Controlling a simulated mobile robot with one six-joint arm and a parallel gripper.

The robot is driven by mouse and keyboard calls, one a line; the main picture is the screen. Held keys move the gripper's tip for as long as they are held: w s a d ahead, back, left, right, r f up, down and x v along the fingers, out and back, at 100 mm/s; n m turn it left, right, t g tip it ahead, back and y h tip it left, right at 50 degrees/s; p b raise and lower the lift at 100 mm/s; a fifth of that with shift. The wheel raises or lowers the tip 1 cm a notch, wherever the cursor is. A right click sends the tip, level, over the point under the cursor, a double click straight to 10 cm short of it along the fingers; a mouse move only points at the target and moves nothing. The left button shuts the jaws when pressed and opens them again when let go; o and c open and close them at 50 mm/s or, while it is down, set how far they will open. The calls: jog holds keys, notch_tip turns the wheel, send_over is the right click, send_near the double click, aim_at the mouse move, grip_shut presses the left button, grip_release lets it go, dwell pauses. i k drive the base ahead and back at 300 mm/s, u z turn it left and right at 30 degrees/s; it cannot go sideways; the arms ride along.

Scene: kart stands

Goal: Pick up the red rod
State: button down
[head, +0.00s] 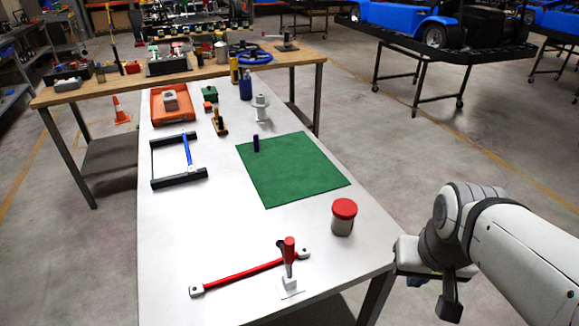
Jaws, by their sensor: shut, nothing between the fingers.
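The red rod (241,274) lies near the front of the white table, slanting from lower left to upper right. It has a pale grey end piece at each end. A red-topped upright piece (289,246) on a small white base stands in front of its right part and hides a bit of it. My gripper (449,308) hangs past the table's right edge, well right of the rod. It is shut and empty, with its dark fingers pointing down.
A red-lidded jar (343,217) stands near the right edge, between rod and arm. A black frame (180,181) is at left. The table's front left is clear.

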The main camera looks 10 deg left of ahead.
aim_at(199, 288)
jog(key=u, duration=2.65)
jog(key=k, duration=1.05)
jog(key=z, duration=0.75)
jog(key=i, duration=1)
jog(key=z, duration=0.05)
